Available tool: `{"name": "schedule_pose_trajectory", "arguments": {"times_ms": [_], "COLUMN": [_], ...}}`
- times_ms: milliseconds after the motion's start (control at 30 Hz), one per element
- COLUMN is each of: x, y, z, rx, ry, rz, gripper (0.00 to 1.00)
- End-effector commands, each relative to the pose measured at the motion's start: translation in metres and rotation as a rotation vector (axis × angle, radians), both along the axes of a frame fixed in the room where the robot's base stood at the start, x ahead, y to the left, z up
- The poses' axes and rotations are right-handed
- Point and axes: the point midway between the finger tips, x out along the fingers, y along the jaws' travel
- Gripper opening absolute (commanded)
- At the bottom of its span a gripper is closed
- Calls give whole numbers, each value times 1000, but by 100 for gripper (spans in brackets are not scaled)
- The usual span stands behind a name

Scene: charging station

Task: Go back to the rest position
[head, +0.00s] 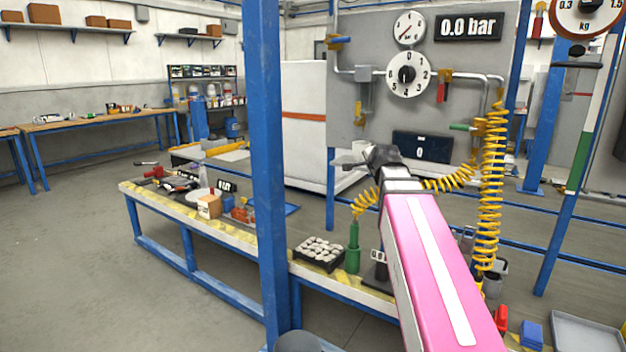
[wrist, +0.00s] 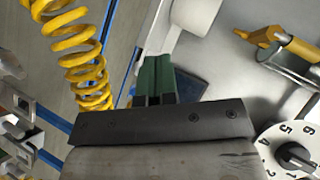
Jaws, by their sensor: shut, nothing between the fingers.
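My gripper (head: 382,158) is at the end of my raised pink arm in the head view, in front of the grey gauge panel (head: 345,110). The wrist view shows its two green fingers (wrist: 155,80) side by side, shut and empty. In the wrist view the dial (wrist: 297,157) is at the lower right and a yellow coiled hose (wrist: 82,55) hangs at the left, both apart from the fingers.
A long workbench (head: 235,240) with a black tray of pale pieces (head: 320,249) and several tools lies below. A blue post (head: 266,150) stands left of my arm. Yellow coiled hoses (head: 490,190) hang at the right. The left floor is clear.

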Motion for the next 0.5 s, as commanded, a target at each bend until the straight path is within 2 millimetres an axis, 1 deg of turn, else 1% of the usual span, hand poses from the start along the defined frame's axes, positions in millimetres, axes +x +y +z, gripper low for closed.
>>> {"name": "schedule_pose_trajectory", "arguments": {"times_ms": [33,67,100,267,500], "x": [-3,-5,-7,-20,-49], "y": [1,2,3,6,10], "z": [-23,-34,-49,-109,-194], "rx": [-36,-58,-87,-200,-351], "ry": [45,68,102,234,424], "rz": [18,29,46,121,262], "gripper": [0,0,0,0,0]}}
